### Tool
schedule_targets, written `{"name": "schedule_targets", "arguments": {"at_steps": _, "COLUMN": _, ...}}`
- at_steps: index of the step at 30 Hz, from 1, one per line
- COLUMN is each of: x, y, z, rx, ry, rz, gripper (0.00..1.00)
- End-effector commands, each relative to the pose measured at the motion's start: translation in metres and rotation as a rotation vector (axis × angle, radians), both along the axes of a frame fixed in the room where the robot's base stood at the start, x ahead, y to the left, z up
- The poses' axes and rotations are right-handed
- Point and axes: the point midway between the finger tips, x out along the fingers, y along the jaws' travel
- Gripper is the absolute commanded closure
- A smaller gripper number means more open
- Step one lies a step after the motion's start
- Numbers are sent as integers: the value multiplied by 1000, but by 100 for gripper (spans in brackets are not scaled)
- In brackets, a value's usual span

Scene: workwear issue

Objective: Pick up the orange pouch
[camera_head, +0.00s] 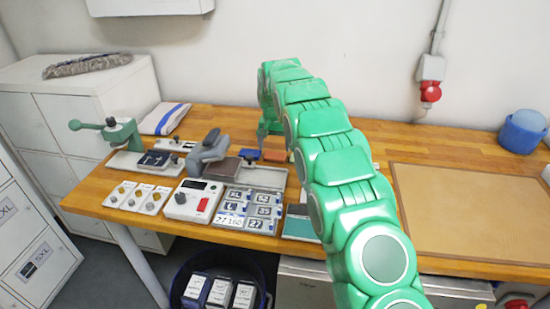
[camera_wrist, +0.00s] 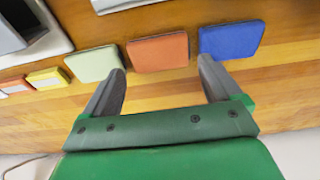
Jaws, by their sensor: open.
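The orange pouch (camera_wrist: 158,52) is a flat rounded rectangle lying on the wooden table, between a pale green pouch (camera_wrist: 94,63) and a blue pouch (camera_wrist: 231,39) in the wrist view. My gripper (camera_wrist: 164,75) is open and empty, its two dark fingers apart. The orange pouch lies just beyond the fingertips, roughly in line with the gap. In the head view the orange pouch (camera_head: 274,155) shows small beside the blue pouch (camera_head: 249,153), close to my gripper's end (camera_head: 263,140); my green arm hides part of the table there.
A metal plate (camera_head: 265,178) and a grey clamp-like device (camera_head: 208,150) stand near the pouches. Number and letter tiles (camera_head: 250,209) and a white box with a red button (camera_head: 192,201) lie in front. A brown board (camera_head: 470,215) covers the right side.

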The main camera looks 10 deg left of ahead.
Motion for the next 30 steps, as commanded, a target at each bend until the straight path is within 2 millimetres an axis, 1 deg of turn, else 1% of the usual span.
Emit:
{"name": "schedule_targets", "arguments": {"at_steps": 6, "x": 2, "y": -1, "z": -30, "rx": -1, "ry": 3, "rz": 0, "gripper": 8}}
{"name": "schedule_targets", "arguments": {"at_steps": 9, "x": 3, "y": -1, "z": -40, "rx": -2, "ry": 3, "rz": 0, "gripper": 8}}
{"name": "schedule_targets", "arguments": {"at_steps": 12, "x": 4, "y": -1, "z": -43, "rx": -1, "ry": 2, "rz": 0, "gripper": 8}}
{"name": "schedule_targets", "arguments": {"at_steps": 17, "x": 4, "y": -1, "z": -43, "rx": 0, "ry": 1, "rz": 0, "gripper": 8}}
{"name": "schedule_targets", "arguments": {"at_steps": 20, "x": 4, "y": -1, "z": -43, "rx": 0, "ry": 1, "rz": 0, "gripper": 22}}
{"name": "schedule_targets", "arguments": {"at_steps": 24, "x": 4, "y": -1, "z": -43, "rx": 0, "ry": 1, "rz": 0, "gripper": 44}}
{"name": "schedule_targets", "arguments": {"at_steps": 25, "x": 4, "y": -1, "z": -43, "rx": 0, "ry": 1, "rz": 0, "gripper": 45}}
{"name": "schedule_targets", "arguments": {"at_steps": 30, "x": 4, "y": -1, "z": -42, "rx": 0, "ry": 1, "rz": 0, "gripper": 46}}
